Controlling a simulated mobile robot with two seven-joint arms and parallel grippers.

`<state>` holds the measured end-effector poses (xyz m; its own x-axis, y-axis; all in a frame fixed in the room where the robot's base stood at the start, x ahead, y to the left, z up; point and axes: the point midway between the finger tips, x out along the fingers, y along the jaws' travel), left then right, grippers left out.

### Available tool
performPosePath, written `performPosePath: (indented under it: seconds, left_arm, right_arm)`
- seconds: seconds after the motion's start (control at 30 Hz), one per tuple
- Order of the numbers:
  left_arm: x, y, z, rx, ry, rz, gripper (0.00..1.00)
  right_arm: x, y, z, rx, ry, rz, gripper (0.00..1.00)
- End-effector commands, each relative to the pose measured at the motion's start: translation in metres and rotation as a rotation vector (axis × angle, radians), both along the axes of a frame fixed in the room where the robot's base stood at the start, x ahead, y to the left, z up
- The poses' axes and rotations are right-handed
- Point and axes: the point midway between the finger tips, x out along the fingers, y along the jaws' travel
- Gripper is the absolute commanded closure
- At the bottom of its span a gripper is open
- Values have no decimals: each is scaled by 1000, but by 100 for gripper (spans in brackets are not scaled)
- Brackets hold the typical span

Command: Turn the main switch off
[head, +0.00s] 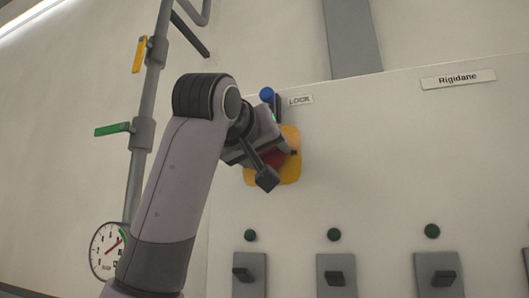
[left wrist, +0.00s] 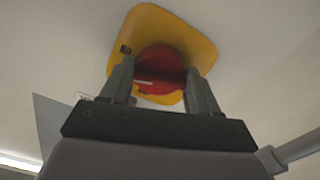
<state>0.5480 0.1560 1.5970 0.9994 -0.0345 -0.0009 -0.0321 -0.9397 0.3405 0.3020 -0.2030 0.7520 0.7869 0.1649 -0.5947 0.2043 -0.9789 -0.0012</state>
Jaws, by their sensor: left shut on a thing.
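The main switch is a red rotary knob (head: 279,157) on a yellow plate (head: 291,173), mounted on the pale panel. My left arm comes up from the lower left in the head view, and my left gripper (head: 268,150) is at the switch, covering much of it. In the left wrist view the two fingers (left wrist: 158,85) stand on either side of the red knob (left wrist: 160,62), with the yellow plate (left wrist: 190,38) behind it. The gripper is shut on the knob. The knob's handle and its exact angle are partly hidden by the gripper. My right gripper is in neither view.
A blue knob (head: 267,94) sits beside a "LOCK" label (head: 301,100) just above the plate. Green lamps and dark switches line the panel (head: 400,150) below. A pipe with yellow and green valve handles and a gauge (head: 106,249) stands at the left.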

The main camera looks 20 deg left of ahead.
Motion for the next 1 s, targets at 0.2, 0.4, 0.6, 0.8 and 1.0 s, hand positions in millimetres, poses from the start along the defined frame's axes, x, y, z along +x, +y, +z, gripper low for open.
performPosePath:
  seconds: [0.2, 0.4, 0.6, 0.8, 1.0]
  left_arm:
    - [0, -1, 0, -143, 5, -1, 70]
    - [0, -1, 1, -229, 7, 1, 70]
    - [0, 0, 1, -268, 7, 1, 70]
    - [0, 0, 1, -275, 7, 1, 70]
    - [-1, 0, 1, -274, 7, 1, 70]
  right_arm:
    - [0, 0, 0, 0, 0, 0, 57]
    - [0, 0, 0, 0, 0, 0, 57]
    - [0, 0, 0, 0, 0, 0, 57]
    - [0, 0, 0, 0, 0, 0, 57]
    - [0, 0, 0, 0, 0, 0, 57]
